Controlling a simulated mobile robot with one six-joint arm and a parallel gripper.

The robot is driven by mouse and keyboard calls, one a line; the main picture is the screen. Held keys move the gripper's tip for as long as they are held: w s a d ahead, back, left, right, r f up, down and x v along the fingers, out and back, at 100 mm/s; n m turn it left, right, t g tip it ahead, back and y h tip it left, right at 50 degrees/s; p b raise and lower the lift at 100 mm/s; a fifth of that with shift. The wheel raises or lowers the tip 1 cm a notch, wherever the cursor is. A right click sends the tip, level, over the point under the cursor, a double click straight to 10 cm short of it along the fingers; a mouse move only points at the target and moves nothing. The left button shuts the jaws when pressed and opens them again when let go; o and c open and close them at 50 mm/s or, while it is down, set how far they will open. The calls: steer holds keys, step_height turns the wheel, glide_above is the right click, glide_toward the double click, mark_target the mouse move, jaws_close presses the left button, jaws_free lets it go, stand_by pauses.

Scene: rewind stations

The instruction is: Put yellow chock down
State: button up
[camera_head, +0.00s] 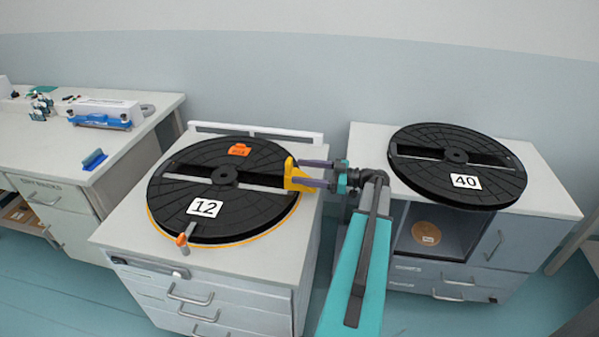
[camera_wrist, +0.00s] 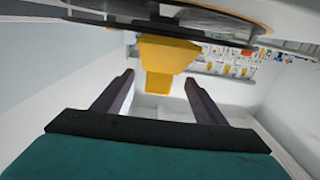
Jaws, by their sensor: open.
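The yellow chock (camera_head: 297,177) sits at the right rim of the black reel marked 12 (camera_head: 254,202), on the left cabinet. In the wrist view the chock (camera_wrist: 162,60) shows ahead of my gripper, between the lines of its fingers and under the reel's edge (camera_wrist: 215,18). My gripper (camera_head: 318,174) reaches in from the right with its fingers at the chock. The fingers (camera_wrist: 158,92) stand apart in the wrist view, with a gap on each side of the chock. I cannot tell whether the chock rests on the cabinet top.
An orange block (camera_head: 239,149) lies on reel 12, and an orange-tipped peg (camera_head: 182,241) stands at its front rim. A second reel marked 40 (camera_head: 470,195) lies on the right cabinet (camera_head: 548,198). A bench (camera_head: 135,150) with small items stands at the left.

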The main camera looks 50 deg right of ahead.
steer(key=b+v, duration=0.1)
steer(key=v, duration=0.8)
steer(key=shift+s, duration=0.3)
steer(key=shift+d, duration=0.15)
